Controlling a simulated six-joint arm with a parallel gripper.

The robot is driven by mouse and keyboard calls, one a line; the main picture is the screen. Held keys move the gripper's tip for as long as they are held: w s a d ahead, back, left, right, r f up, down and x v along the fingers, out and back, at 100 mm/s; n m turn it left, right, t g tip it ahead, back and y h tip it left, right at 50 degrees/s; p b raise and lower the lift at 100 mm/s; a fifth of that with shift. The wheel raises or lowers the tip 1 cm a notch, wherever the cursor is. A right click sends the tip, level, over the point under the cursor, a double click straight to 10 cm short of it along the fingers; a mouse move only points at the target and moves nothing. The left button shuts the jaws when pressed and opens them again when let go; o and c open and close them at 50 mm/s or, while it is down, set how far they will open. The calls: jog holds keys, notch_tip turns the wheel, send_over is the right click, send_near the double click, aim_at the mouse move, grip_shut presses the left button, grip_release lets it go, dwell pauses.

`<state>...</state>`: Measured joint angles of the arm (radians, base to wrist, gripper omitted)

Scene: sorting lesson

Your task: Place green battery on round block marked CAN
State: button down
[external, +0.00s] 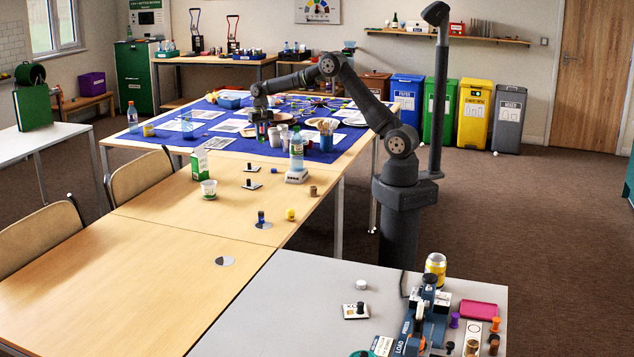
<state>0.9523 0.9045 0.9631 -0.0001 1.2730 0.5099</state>
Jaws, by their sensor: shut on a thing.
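My gripper (262,122) points down over the blue cloth on the far table. It is shut on a small upright thing with green on it, which fits the green battery (262,132); it is small and partly covered by the fingers. I cannot tell whether its lower end touches anything. Small round blocks stand close to the right of my gripper, one of them whitish-blue (274,138). No CAN marking is readable at this size, so I cannot tell which block bears it.
A clear bottle on a white scale (296,176) and a blue holder with brushes (326,140) stand right of my gripper. A green-white carton (199,160) and a cup (208,188) stand nearer. Paper sheets lie on the blue cloth (160,142). The near wooden table (130,285) is mostly clear.

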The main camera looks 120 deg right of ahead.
notch_tip(320, 180, up, 9)
jog(key=shift+s+a+r, duration=0.1)
jog(key=shift+s+a, duration=0.05)
jog(key=s+a+n, duration=0.3)
jog(key=s+a, duration=2.1)
jog(key=a, duration=0.2)
send_over(313, 187)
notch_tip(313, 187, down, 19)
jog(key=shift+r, duration=0.15)
jog(key=shift+f, duration=1.9)
jog(key=shift+f, duration=0.1)
